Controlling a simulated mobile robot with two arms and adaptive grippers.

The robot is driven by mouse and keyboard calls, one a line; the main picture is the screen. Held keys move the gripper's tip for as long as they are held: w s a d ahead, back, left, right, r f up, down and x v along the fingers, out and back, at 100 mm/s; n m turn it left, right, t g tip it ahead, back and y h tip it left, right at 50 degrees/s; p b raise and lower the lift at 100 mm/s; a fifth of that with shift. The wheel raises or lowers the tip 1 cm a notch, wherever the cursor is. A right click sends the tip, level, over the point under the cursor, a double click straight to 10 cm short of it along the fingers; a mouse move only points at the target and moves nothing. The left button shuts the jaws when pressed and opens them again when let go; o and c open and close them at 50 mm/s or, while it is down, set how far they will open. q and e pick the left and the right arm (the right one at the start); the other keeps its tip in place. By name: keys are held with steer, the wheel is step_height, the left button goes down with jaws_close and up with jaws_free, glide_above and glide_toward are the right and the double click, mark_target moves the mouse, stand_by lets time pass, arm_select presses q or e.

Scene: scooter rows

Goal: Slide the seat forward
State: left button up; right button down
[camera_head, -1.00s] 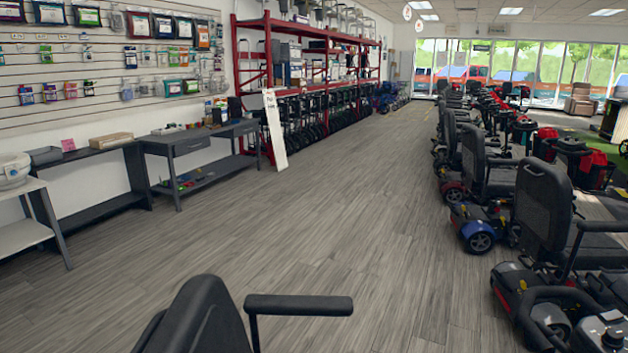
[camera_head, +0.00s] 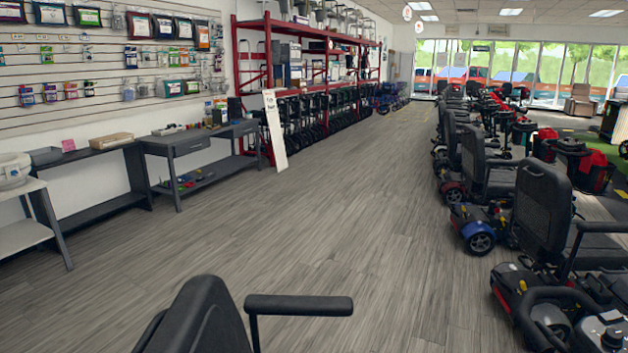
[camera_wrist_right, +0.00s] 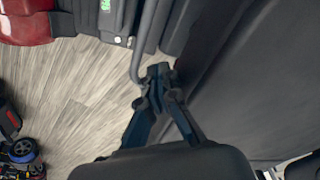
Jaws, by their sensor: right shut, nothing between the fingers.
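A black seat (camera_head: 205,325) with a tall back stands at the bottom of the head view, cut off by the lower edge. Its black armrest (camera_head: 298,305) reaches out to the right. In the right wrist view my right gripper (camera_wrist_right: 158,72) is shut and empty. Its tips are beside a grey metal bar (camera_wrist_right: 140,60); I cannot tell whether they touch. A large dark surface (camera_wrist_right: 255,85) fills the right of that view, and I cannot tell which part of the seat it is. My left gripper is in neither view.
A row of scooters (camera_head: 541,215) lines the right side. Dark tables (camera_head: 200,140) and a red rack (camera_head: 268,22) with goods stand along the left wall. A white sign (camera_head: 274,130) leans near the rack. The grey wood floor (camera_head: 330,200) between them is clear.

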arm_select(q)
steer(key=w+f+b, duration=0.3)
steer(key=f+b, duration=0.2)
steer(key=b, duration=0.2)
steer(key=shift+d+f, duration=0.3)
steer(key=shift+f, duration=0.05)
stand_by(1.6)
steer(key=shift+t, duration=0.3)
